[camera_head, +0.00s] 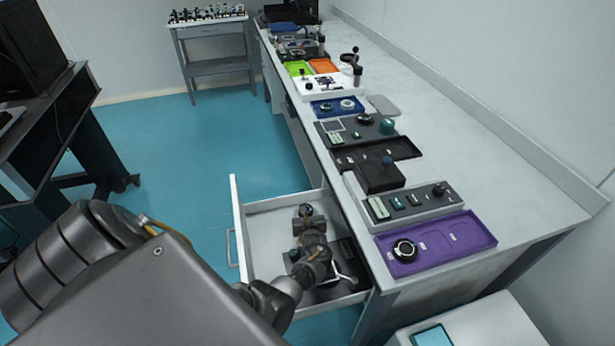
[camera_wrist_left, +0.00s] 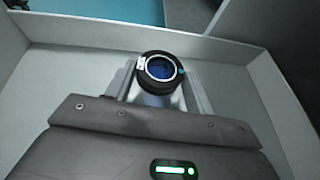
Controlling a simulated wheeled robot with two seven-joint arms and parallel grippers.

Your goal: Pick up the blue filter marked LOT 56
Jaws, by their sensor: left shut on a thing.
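A round filter with a black rim and dark blue glass (camera_wrist_left: 161,70) is between the fingertips of my left gripper (camera_wrist_left: 160,88) in the left wrist view. The gripper is shut on its rim. A small pale label and a teal mark show on the rim, but the lettering is too small to read. In the head view my left arm reaches into the open drawer (camera_head: 268,222), and the dark ring of the filter (camera_head: 305,209) shows at the gripper's end. I cannot tell how high it is above the drawer floor. My right gripper is not in view.
The drawer's raised front (camera_head: 239,235) and side walls surround the gripper. Dark items lie in the drawer, partly hidden by my arm. On the bench above are a purple tray (camera_head: 455,242) with a round black-rimmed part (camera_head: 405,250), and a grey control box (camera_head: 412,204).

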